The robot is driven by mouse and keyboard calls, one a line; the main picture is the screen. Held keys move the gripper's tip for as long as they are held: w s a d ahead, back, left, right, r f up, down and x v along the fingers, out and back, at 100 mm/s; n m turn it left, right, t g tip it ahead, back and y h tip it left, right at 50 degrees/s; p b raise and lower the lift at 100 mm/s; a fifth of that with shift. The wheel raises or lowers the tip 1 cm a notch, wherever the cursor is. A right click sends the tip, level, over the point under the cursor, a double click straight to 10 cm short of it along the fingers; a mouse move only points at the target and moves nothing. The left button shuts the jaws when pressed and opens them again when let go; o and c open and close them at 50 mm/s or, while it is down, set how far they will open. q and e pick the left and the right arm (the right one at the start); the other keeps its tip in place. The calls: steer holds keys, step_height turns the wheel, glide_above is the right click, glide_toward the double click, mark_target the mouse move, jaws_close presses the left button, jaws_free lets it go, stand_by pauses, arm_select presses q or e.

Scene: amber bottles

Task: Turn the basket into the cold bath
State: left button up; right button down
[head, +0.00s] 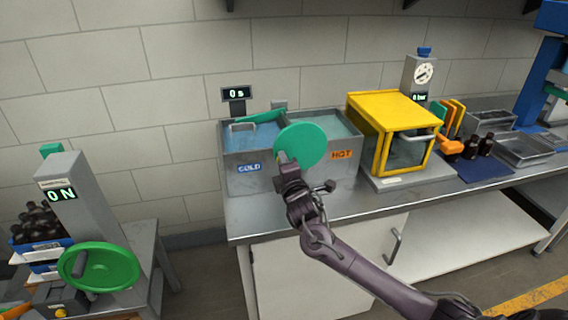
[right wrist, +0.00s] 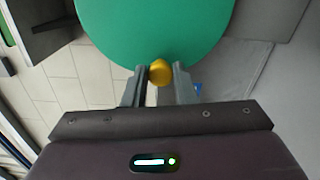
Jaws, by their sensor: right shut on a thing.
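Two baths stand side by side on the bench: the cold bath (head: 243,183) with a blue COLD label on the left, the hot bath (head: 350,172) with an orange HOT label on the right. A green disc (head: 303,141) stands in front of them. A green bar (head: 258,118) and a grey handle (head: 242,127) show above the cold bath; the basket itself cannot be made out. My right gripper (head: 284,160) is at the disc's lower left edge. In the right wrist view it is shut on a yellow knob (right wrist: 160,72) at the rim of the green disc (right wrist: 155,25).
A yellow-framed cabinet (head: 395,125) stands right of the baths, with amber bottles (head: 478,146) beyond it. A display (head: 236,93) behind the baths reads "0 s".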

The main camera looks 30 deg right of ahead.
steer(key=shift+a+f, duration=0.1)
steer(key=shift+f, duration=0.05)
steer(key=c, duration=1.2)
jaws_free()
steer(key=shift+o, duration=0.2)
steer(key=b+v, duration=0.2)
steer(key=v, duration=0.5)
steer(key=shift+s, duration=0.4)
